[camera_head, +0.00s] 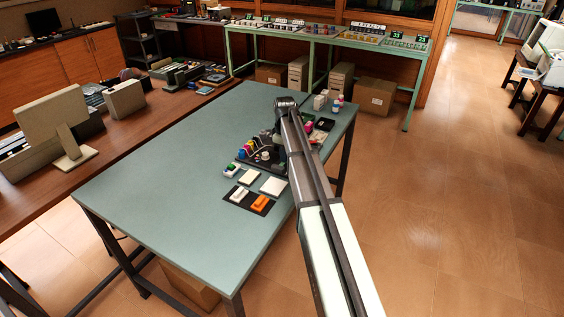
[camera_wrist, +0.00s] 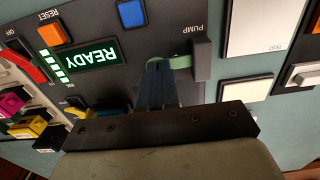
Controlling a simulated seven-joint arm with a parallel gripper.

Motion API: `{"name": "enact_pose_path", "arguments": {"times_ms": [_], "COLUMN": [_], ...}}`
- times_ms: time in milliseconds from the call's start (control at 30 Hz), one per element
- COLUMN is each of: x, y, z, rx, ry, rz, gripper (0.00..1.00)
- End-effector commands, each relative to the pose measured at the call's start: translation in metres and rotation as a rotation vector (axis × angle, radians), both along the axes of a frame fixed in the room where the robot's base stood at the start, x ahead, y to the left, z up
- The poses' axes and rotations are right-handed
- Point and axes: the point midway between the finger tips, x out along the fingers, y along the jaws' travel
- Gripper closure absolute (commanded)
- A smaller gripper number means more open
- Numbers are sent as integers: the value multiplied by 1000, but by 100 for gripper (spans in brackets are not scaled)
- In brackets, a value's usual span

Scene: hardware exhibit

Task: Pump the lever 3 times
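The control panel (camera_wrist: 110,25) fills much of the wrist view. It carries a green lit READY display (camera_wrist: 92,58), and a PUMP label (camera_wrist: 193,28) is printed near its edge. A grey upright block (camera_wrist: 201,60) and a pale green curved piece (camera_wrist: 182,61) sit below that label; they look like parts of the pump lever. My gripper (camera_wrist: 158,66) has its dark fingers together, with the tips beside the green piece. I cannot tell whether they touch it. In the head view my arm hides the gripper and lever.
An orange RESET button (camera_wrist: 52,34) and a blue button (camera_wrist: 131,13) are close by. Coloured blocks (camera_wrist: 25,128) stand to the left, and white plates (camera_wrist: 246,92) lie to the right. The green table (camera_head: 165,200) is clear at its left.

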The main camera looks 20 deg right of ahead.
Motion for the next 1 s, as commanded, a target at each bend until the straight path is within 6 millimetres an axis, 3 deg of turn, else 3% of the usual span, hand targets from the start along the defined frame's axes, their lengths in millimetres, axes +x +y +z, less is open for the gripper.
{"name": "enact_pose_path", "arguments": {"times_ms": [1000], "x": [0], "y": [0], "z": [34], "rx": [0], "ry": [0], "rz": [0], "gripper": [100]}}
